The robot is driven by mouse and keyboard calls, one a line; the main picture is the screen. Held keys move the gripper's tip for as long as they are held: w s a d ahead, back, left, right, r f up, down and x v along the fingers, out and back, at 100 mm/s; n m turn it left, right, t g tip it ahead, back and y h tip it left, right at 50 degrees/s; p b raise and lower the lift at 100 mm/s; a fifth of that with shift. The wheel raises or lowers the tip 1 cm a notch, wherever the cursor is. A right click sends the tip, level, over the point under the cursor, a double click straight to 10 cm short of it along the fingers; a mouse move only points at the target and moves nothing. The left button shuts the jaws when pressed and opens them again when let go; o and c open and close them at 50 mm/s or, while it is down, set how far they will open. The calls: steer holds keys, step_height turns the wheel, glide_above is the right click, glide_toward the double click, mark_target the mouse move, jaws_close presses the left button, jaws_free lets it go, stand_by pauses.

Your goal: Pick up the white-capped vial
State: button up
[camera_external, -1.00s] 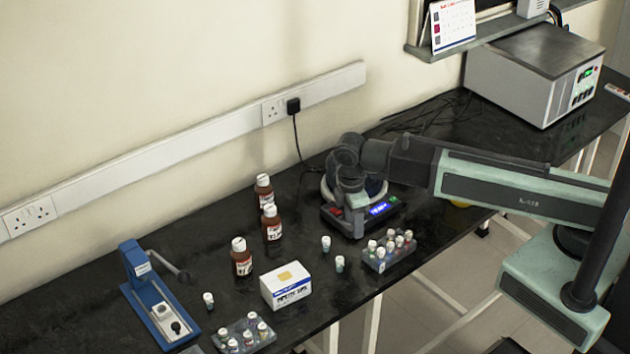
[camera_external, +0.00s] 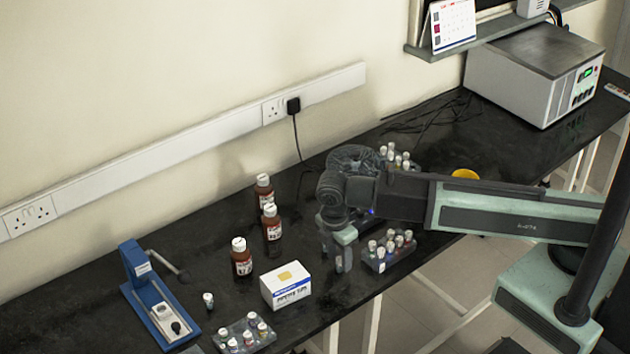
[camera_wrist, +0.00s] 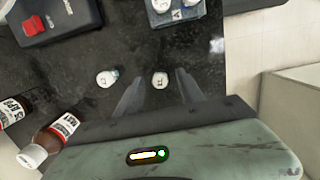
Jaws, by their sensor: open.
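Small white-capped vials stand loose on the black bench. In the wrist view one vial (camera_wrist: 159,80) shows its white cap between my two finger outlines, and a second vial (camera_wrist: 107,77) stands to its left. In the external view one vial (camera_external: 339,264) stands just below my gripper (camera_external: 342,243); the second is hidden behind my gripper. Another white-capped vial (camera_external: 208,300) stands near the blue press. My gripper is open and points down, and in the wrist view its fingers (camera_wrist: 159,77) lie either side of the vial. I cannot tell the height gap.
A rack of vials (camera_external: 387,252) stands close right of my gripper. Another rack (camera_external: 245,335) is at the front left. Brown bottles (camera_external: 272,225) and a white box (camera_external: 286,288) stand to the left. A device with a red button (camera_wrist: 34,26) is near.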

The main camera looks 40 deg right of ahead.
mark_target(341, 261)
step_height(341, 261, down, 3)
steer(key=shift+d+r+b, duration=0.1)
steer(key=shift+d+b, duration=0.05)
steer(key=shift+b, duration=0.55)
steer(key=shift+r, duration=0.2)
jaws_close()
step_height(341, 261, up, 10)
steer(key=p, duration=1)
steer(key=shift+r+p, duration=0.15)
steer(key=shift+p, duration=0.15)
